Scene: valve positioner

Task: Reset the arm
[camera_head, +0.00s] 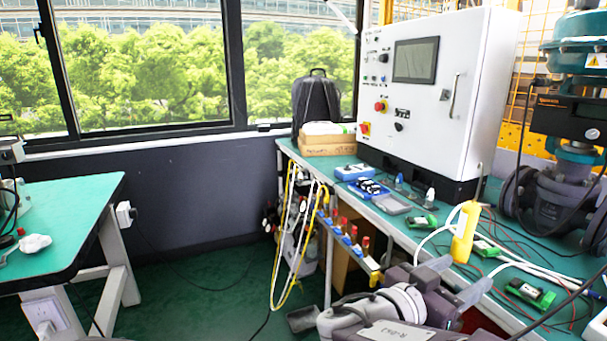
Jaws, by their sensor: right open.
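My right arm reaches in from the bottom right, with a white and grey wrist. My right gripper (460,278) is open, its two grey fingers apart at the front edge of the green-topped workbench (345,176). Nothing shows held between them. A yellow handheld device (465,232) stands on the bench just beyond the fingers, and I see no clear contact with it. My left gripper is out of view.
A white control cabinet (470,60) and a dark valve with a teal actuator (575,150) stand at the back. Green terminal blocks (530,292) and loose cables lie near the gripper. Yellow and white hoses (285,240) hang at the bench end. Another green table (70,215) is left, with open floor between.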

